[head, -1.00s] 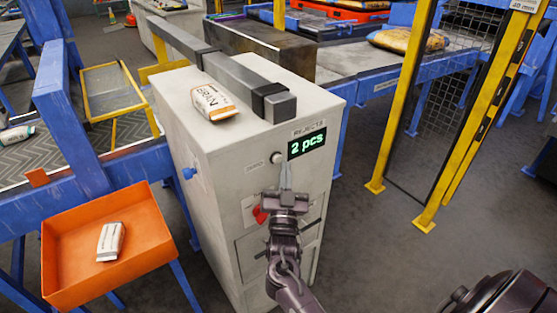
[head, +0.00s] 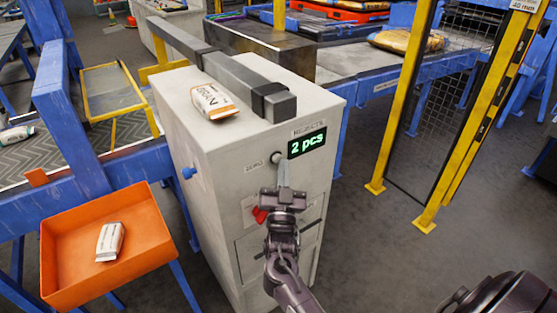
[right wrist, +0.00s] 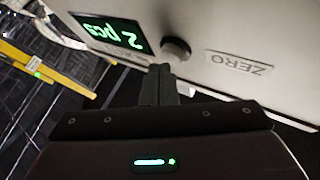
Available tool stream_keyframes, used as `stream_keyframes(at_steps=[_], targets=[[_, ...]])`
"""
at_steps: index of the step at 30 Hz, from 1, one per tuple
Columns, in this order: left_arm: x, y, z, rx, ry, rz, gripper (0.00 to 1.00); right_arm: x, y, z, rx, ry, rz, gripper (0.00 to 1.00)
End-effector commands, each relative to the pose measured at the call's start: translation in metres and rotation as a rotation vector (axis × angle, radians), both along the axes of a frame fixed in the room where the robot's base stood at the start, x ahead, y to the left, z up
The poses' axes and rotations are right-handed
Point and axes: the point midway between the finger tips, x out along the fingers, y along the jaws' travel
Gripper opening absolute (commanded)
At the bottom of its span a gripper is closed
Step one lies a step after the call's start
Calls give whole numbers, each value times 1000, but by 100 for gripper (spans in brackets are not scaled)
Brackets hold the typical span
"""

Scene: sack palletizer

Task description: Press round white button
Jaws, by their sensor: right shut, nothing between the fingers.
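The round white button (head: 276,157) sits on the front of the grey cabinet (head: 210,165), left of the green display (head: 307,143) reading "2 pcs". In the right wrist view the button (right wrist: 176,49) looks like a short knob beside the "ZERO" label (right wrist: 239,62). My right gripper (head: 284,166) is shut and empty, with its fingertips at the button's lower right edge. In the right wrist view its fingertips (right wrist: 163,70) overlap the button's lower edge; I cannot tell whether they touch it. My left gripper is not in view.
A red switch (head: 260,215) is on the cabinet front, partly behind my right gripper. A white-and-orange sack (head: 214,101) and a grey bar (head: 230,73) are on top. An orange tray (head: 60,262) with a small sack (head: 110,242) stands left. A yellow-framed fence (head: 400,100) stands right.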

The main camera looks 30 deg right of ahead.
Motion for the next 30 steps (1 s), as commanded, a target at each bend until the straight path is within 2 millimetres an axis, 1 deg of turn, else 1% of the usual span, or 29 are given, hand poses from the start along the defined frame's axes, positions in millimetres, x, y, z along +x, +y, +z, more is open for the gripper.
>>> stream_keyframes(at_steps=[30], targets=[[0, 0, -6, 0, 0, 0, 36, 10, 1, 0, 0, 0, 0, 0]])
